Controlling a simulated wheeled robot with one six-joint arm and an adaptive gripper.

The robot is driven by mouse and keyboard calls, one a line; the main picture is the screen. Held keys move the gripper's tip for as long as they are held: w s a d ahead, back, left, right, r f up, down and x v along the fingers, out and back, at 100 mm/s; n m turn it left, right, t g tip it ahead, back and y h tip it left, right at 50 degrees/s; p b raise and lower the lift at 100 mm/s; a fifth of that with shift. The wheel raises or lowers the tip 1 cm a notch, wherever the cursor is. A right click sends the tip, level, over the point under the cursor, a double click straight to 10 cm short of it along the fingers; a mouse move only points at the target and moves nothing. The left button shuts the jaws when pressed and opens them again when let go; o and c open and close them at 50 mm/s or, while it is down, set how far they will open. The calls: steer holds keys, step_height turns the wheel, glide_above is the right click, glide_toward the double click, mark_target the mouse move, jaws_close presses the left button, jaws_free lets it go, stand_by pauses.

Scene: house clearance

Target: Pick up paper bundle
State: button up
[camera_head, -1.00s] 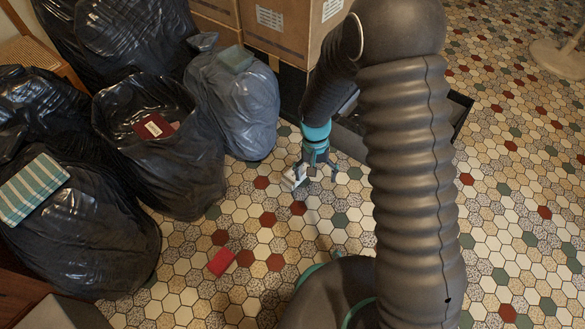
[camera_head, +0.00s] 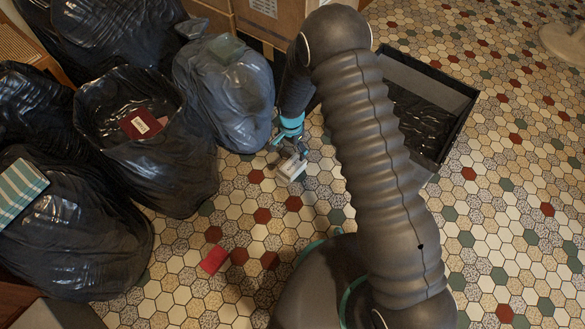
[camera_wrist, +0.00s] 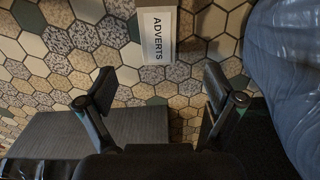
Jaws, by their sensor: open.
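The paper bundle (camera_head: 291,168) is a small pale block lying on the tiled floor, just below my gripper (camera_head: 291,146) in the head view. In the wrist view the bundle (camera_wrist: 157,37) shows at the top middle with a white label reading "ADVERTS"; its upper end is cut off by the frame. My gripper (camera_wrist: 160,83) is open there, one finger to each side below the label. Nothing is between the fingertips except floor. The fingers look apart from the bundle in the wrist view. In the head view my gripper partly covers the bundle's far end.
A grey-blue bag (camera_head: 228,95) stands close beside my gripper, and it fills the right of the wrist view (camera_wrist: 292,75). Black bags (camera_head: 75,235) line the left. An open black crate (camera_head: 455,140) stands behind my arm. A red object (camera_head: 214,259) lies on otherwise clear floor.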

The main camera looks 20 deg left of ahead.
mark_target(292, 166)
step_height(292, 166, down, 12)
steer(key=shift+s+d+f+b, duration=0.1)
steer(key=shift+s+b, duration=0.05)
steer(key=shift+b, duration=0.45)
steer(key=c, duration=1.3)
